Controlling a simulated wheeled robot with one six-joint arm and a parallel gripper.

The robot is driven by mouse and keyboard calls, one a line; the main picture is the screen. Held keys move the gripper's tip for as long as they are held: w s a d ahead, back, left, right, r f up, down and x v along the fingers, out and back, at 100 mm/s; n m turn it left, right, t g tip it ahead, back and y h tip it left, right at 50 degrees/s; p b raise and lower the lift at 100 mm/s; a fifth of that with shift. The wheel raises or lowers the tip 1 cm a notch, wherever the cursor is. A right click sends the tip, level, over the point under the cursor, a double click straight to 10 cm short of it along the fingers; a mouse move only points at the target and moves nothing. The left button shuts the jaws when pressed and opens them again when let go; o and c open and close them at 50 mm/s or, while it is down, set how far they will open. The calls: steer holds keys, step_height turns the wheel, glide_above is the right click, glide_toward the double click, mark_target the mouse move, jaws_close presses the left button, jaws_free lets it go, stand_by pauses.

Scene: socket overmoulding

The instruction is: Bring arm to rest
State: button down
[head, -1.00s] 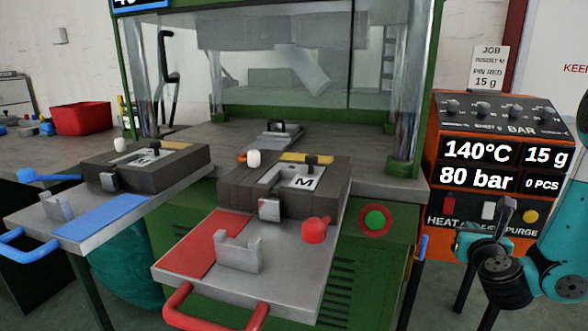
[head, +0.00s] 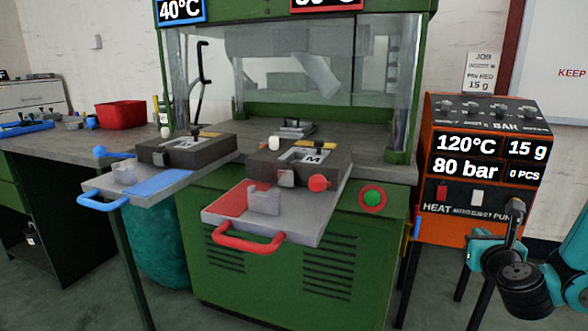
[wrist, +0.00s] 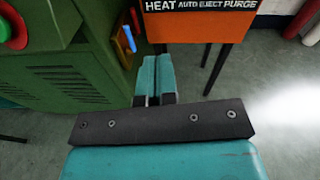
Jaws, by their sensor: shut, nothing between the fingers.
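My gripper (wrist: 157,75) shows in the wrist view with its two teal fingers together and nothing between them. It points toward the floor in front of the orange control unit, clear of it. In the head view my teal and black arm is folded at the lower right, in front of the control unit's legs. I cannot clearly make out the fingertips there.
The green press (head: 290,265) has a red-handled tray (head: 310,225) and a blue-handled tray (head: 115,192) pulled out, each bearing a dark mould. The orange control unit (head: 440,232) reads 120°C and 80 bar. A red bin (head: 121,115) stands left. Open floor lies in front.

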steer(key=s+a+r+n+g+y, duration=0.2)
steer(key=s+a+n+y, duration=0.15)
steer(key=a+n, duration=0.5)
steer(key=s+a+r+n+g+y, duration=0.25)
steer(key=a+n+y, duration=0.25)
steer(key=a+n, duration=0.35)
steer(key=s+a+r+n+g+y, duration=0.2)
steer(key=a+n+y, duration=0.2)
steer(key=a+n, duration=0.45)
steer(key=s+r+n+g+h, duration=0.25)
steer(key=s+n+g, duration=0.65)
steer(key=s+n, duration=1.05)
step_height(320, 180, up, 30)
steer(key=s+h+p, duration=0.1)
steer(key=p, duration=2.9)
steer(key=shift+s+a+f, duration=0.15)
steer(key=shift+s, duration=0.15)
